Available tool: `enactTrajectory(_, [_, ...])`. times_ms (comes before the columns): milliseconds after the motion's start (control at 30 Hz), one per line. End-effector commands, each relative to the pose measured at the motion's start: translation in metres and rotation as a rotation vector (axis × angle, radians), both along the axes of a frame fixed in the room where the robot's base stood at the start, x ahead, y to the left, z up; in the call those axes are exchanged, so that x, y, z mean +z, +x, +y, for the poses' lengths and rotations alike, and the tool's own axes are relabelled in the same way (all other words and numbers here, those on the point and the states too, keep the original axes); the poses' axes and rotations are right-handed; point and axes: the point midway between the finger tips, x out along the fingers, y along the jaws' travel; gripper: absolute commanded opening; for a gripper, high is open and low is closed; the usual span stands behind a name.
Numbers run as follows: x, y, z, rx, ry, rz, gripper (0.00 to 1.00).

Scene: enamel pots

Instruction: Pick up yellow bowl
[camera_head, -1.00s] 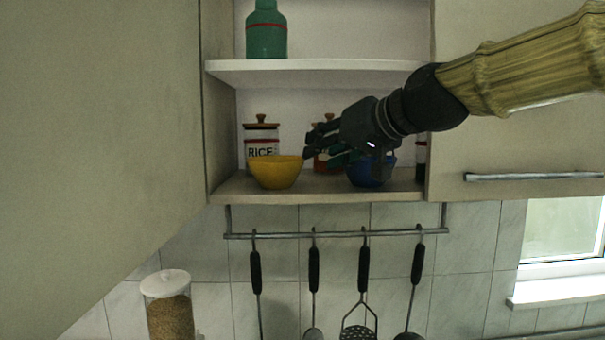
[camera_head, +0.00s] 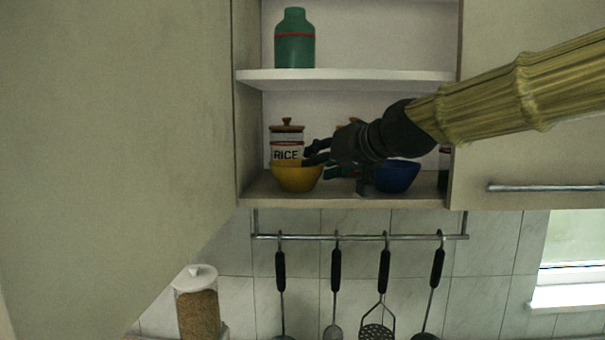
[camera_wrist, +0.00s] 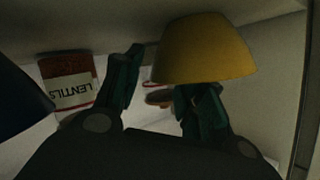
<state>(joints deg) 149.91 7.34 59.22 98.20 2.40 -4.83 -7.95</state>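The yellow bowl (camera_head: 295,180) stands upright on the lower cupboard shelf, in front of the rice jar. My gripper (camera_head: 312,156) reaches in from the right, with its fingertips at the bowl's right rim. In the wrist view the bowl (camera_wrist: 205,50) appears upside down at top centre. My gripper's fingers (camera_wrist: 160,85) are apart. The right finger's tip is partly hidden by the bowl's rim, and the left finger is clear of the bowl. I cannot tell whether a finger touches it.
A blue bowl (camera_head: 398,177) stands to the right beneath my gripper. The rice jar (camera_head: 286,145) is behind the yellow bowl; a lentils jar (camera_wrist: 68,82) shows in the wrist view. The upper shelf (camera_head: 345,80) is above, and an open door (camera_head: 120,130) is at left.

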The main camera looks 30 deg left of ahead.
Motion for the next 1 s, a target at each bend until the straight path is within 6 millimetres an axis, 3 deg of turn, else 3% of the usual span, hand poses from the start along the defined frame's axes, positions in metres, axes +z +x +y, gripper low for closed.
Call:
enactTrajectory(133, [-0.006,0.011,0.016,0.0,-0.001,0.005,0.4])
enactTrajectory(400, [-0.009,0.012,0.019,-0.002,0.001,0.002,0.4])
enactTrajectory(633, [-0.009,0.012,0.019,-0.002,0.001,0.002,0.0])
enactTrajectory(1000, [-0.01,0.012,0.019,-0.001,-0.001,0.003,0.0])
